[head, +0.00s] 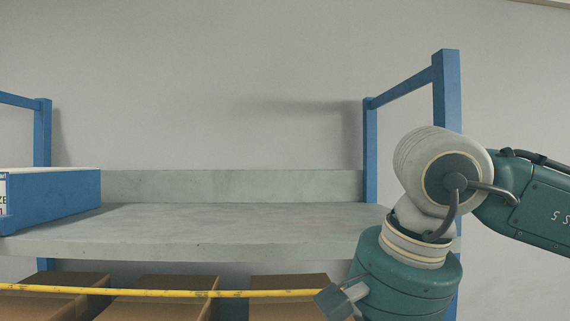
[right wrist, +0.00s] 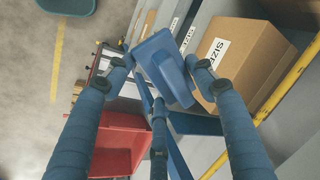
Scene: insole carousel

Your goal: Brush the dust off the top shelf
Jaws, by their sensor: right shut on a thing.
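The top shelf (head: 250,220) is a grey slab with a raised back edge, between blue uprights in the head view. Its middle and right look bare; I cannot make out dust. In the right wrist view, my right gripper (right wrist: 159,61) is shut on a blue thing (right wrist: 165,75) with a broad head, perhaps the brush; its lower part runs down between the fingers. In the head view my right arm is at the shelf's right end, and its gripper is out of frame below. My left gripper is in neither view.
A blue box (head: 60,195) stands on the shelf's left end. Below are several cardboard boxes (head: 160,300) behind a yellow bar (head: 230,294). The right wrist view shows a cardboard box (right wrist: 245,60) labelled SIZE, a red bin (right wrist: 118,140) and open floor at left.

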